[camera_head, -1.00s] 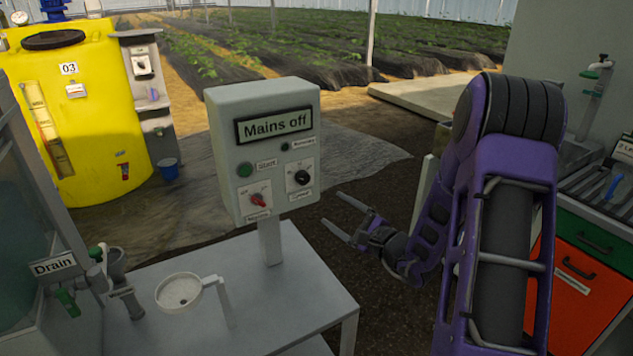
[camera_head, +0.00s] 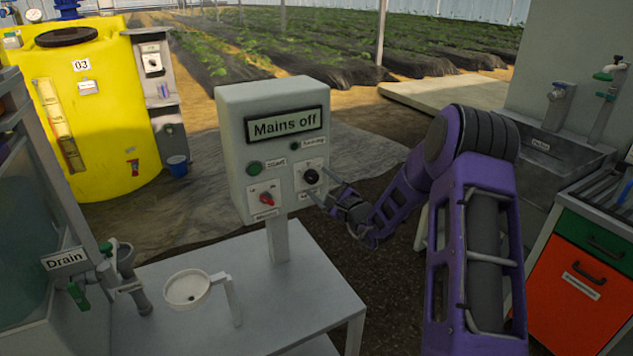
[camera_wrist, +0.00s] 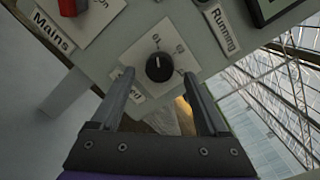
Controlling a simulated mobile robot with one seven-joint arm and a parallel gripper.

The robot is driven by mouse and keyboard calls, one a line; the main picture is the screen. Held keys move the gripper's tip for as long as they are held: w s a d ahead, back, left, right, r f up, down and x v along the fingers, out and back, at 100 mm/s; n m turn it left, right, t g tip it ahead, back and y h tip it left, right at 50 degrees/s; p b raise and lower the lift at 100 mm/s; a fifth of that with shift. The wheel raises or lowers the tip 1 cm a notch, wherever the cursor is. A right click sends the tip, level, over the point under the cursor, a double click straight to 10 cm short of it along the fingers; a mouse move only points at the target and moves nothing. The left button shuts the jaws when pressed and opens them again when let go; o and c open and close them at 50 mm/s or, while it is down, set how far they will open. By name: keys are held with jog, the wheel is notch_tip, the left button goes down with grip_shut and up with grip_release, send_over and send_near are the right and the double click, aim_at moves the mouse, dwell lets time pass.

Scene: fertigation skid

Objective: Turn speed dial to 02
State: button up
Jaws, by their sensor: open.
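The speed dial is a black knob (camera_head: 311,177) on a white plate at the right of the grey control box (camera_head: 232,135). In the wrist view the black knob (camera_wrist: 159,68) sits ahead, centred between my fingers, its white pointer line toward the top of the picture. "01" shows above it; part of its label is hidden behind my left finger. My gripper (camera_head: 325,193) is open and empty, just right of and in front of the box. In the wrist view my gripper (camera_wrist: 158,85) has its fingers on either side of the knob, without visible contact.
The red mains switch (camera_head: 266,199) is left of the dial, below a green start button (camera_head: 254,168). The display (camera_head: 286,124) reads "Mains off". Drain valves stand at left.

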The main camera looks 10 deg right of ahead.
jog(key=shift+x, duration=1.05)
grip_shut()
